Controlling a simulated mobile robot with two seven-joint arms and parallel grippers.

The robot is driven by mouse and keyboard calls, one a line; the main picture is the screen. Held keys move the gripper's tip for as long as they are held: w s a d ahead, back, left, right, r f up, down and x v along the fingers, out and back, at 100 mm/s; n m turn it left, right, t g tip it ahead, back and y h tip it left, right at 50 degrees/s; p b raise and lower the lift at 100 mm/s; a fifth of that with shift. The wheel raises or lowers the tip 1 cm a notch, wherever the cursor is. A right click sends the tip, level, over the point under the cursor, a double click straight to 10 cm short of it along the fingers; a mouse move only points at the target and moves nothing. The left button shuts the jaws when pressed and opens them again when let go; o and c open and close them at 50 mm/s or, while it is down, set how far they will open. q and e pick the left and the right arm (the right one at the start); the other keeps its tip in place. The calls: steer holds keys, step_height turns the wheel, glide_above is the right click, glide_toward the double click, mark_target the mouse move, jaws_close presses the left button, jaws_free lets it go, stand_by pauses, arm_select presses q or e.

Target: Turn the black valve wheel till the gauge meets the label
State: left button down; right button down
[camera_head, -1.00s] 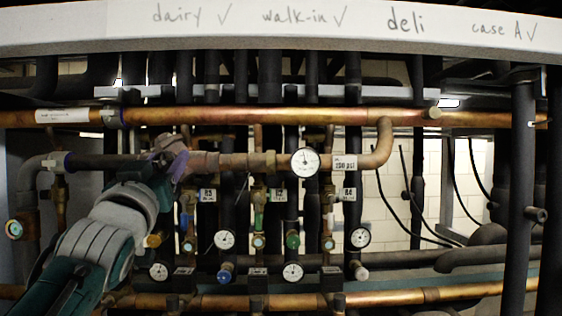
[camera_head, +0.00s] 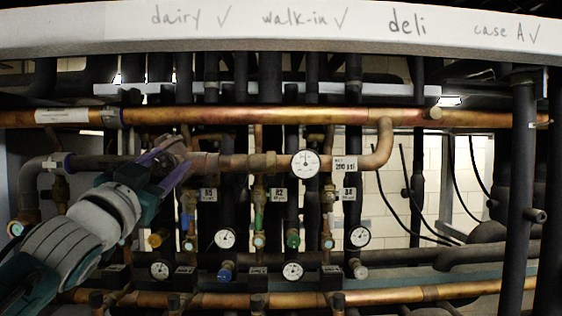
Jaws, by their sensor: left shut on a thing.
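My left gripper (camera_head: 165,168) reaches in from the lower left, with dark purple-edged fingers at the valve on the copper pipe. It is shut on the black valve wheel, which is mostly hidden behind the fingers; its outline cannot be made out. The round white gauge (camera_head: 305,163) sits on the same pipe, to the right of the valve. Its thin needle is too small to read surely. The white label (camera_head: 345,166) is just right of the gauge and shows a psi figure whose digits are blurred. My right gripper is not in view.
A long copper pipe (camera_head: 270,116) runs above the valve. Several smaller gauges, including one at lower middle (camera_head: 293,271), and coloured valves sit below. Dark vertical pipes (camera_head: 523,190) crowd the right side. A white beam (camera_head: 450,32) with handwritten names crosses the top.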

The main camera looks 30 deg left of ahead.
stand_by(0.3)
arm_select(q)
steer(key=shift+c, duration=1.5)
jaws_free()
steer(key=shift+s+d+f, duration=0.1)
steer(key=shift+s+f, duration=0.15)
steer(key=shift+s, duration=0.05)
steer(key=b+v, duration=0.5)
steer(key=v, duration=0.4)
steer(key=shift+b, duration=0.3)
steer(key=shift+s, duration=0.15)
